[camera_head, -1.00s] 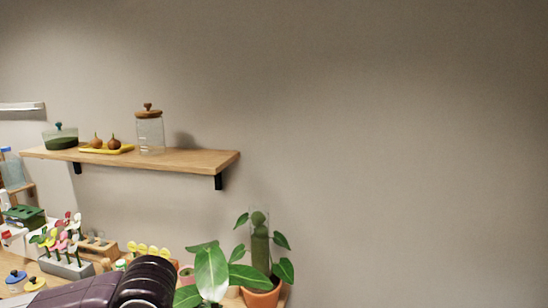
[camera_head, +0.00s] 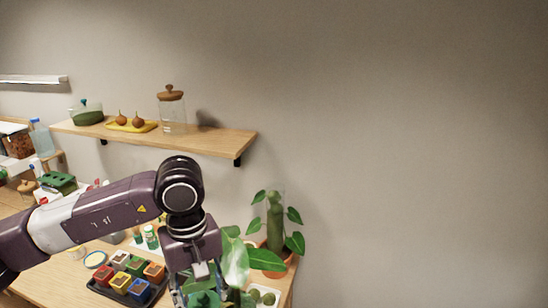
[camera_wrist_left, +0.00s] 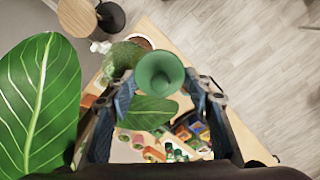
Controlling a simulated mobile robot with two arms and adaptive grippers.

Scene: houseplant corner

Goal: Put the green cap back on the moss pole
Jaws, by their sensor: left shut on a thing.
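The moss pole (camera_head: 275,222), a mossy green column inside a clear tube, stands upright in a terracotta pot (camera_head: 277,262) at the right end of the table. My left gripper (camera_wrist_left: 163,92) is shut on the green cap (camera_wrist_left: 160,72), a round, hollow-looking green piece between its fingers in the left wrist view. In the head view the left gripper (camera_head: 203,284) hangs low, left of the pole and apart from it; its fingertips are partly hidden by leaves. The right gripper is not in view.
Large leaves (camera_head: 236,262) stand between my left gripper and the pole; one big leaf (camera_wrist_left: 40,95) fills the left of the wrist view. A black tray of coloured pots (camera_head: 128,278) is on the table. A wooden wall shelf (camera_head: 200,140) juts out above. The right side is bare wall.

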